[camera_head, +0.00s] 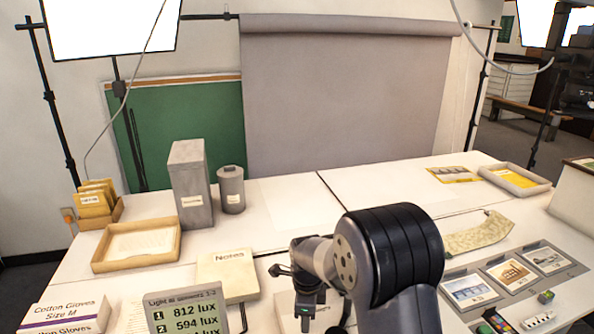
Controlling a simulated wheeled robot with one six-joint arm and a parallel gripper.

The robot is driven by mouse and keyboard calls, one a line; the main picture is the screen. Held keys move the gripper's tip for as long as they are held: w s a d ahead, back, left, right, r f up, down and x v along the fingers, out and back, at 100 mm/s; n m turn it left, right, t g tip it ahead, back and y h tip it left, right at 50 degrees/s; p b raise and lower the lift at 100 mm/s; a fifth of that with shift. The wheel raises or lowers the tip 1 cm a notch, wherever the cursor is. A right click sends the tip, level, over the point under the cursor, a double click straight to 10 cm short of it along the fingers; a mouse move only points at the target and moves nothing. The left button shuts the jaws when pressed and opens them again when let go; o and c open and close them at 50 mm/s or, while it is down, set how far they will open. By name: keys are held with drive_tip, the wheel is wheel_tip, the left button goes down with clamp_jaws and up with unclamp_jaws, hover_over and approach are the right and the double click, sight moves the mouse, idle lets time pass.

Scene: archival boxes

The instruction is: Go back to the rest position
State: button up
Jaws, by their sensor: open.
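My gripper (297,290) hangs at the lower middle of the head view, above the front part of the white table (300,208). Its jaws are open, and I see nothing between them. My own dark wrist and arm fill the area to its right and hide part of the table. A Notes box (228,276) lies to the left of my gripper, apart from it. A pale item (284,303) partly shows behind and below the gripper; I cannot tell what it is.
A lux display (187,314) and a cotton gloves box (66,318) stand front left. A tray (118,263), a tall grey box (190,185) and a grey canister (231,190) stand behind. Framed pictures (508,274) lie right. The table's middle back is clear.

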drive_tip(key=s+n, duration=0.1)
drive_tip(key=s+a+n, duration=0.1)
drive_tip(key=n, duration=0.1)
drive_tip(key=s+n, duration=0.2)
drive_tip(key=shift+a+n, duration=0.2)
drive_tip(key=shift+n, duration=0.1)
drive_tip(key=s+n, duration=0.2)
drive_tip(key=n, duration=0.1)
drive_tip(key=shift+s, duration=0.15)
drive_tip(key=shift+s+d+n, duration=0.3)
drive_tip(key=shift+s+n, duration=0.5)
drive_tip(key=shift+n, duration=0.4)
drive_tip(key=shift+r, duration=0.1)
